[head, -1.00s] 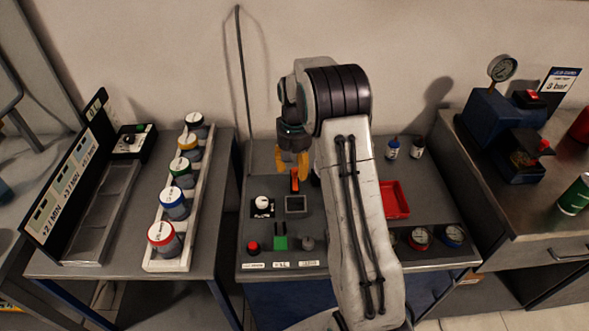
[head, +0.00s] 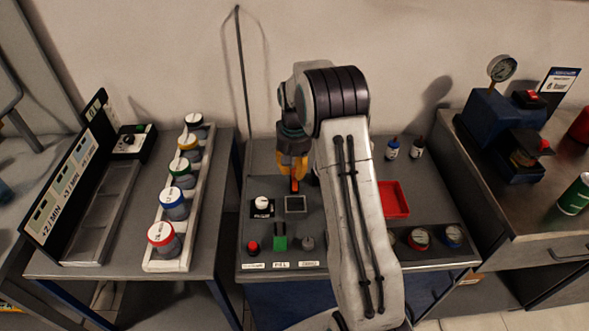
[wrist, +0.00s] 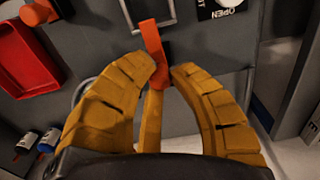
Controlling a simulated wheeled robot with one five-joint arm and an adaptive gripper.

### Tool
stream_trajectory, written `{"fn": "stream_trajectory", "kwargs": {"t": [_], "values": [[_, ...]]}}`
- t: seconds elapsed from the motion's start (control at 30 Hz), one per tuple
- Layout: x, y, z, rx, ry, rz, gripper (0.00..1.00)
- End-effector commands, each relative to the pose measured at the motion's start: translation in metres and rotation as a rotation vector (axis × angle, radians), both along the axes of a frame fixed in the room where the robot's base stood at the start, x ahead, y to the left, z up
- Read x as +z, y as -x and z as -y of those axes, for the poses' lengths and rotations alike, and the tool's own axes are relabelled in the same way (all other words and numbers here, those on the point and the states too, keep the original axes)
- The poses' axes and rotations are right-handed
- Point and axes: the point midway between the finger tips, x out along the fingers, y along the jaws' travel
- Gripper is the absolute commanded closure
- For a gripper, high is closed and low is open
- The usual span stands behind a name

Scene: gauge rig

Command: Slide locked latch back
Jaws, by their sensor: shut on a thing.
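The latch is a small orange-red tab (head: 294,185) at the back of the grey control panel (head: 262,226), behind a square framed window. In the wrist view the tab (wrist: 152,36) stands between the fingertips, its upper part showing beyond them. My gripper (head: 292,174) has yellow-orange fingers and points down at the latch from behind the panel. In the wrist view my gripper (wrist: 167,68) is shut on the latch, with a finger on either side. The latch's lower part and the exact contact are partly hidden by the fingers.
A white knob (head: 262,202) marked OPEN is left of the framed window (head: 295,204). A red button (head: 252,247) and green switch (head: 280,242) sit at the front. A red tray (head: 394,199) and two small bottles (head: 392,148) are at right.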

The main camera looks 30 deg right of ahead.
Motion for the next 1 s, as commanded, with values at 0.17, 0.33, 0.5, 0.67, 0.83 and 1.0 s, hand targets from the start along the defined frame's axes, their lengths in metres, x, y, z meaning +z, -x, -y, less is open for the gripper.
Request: {"fn": "stream_trajectory", "kwargs": {"t": [0.17, 0.33, 0.5, 0.67, 0.83, 1.0], "values": [[0.0, 0.0, 0.0, 0.0, 0.0, 0.0, 1.0], [0.001, -0.002, 0.001, 0.0, 0.0, 0.0, 1.0], [0.002, -0.015, 0.006, 0.0, 0.0, 0.0, 1.0], [0.0, -0.023, 0.009, 0.0, 0.0, -0.001, 1.0], [0.0, -0.025, 0.01, 0.0, 0.0, 0.003, 1.0], [0.0, -0.026, 0.01, 0.0, 0.001, 0.006, 0.79]]}}
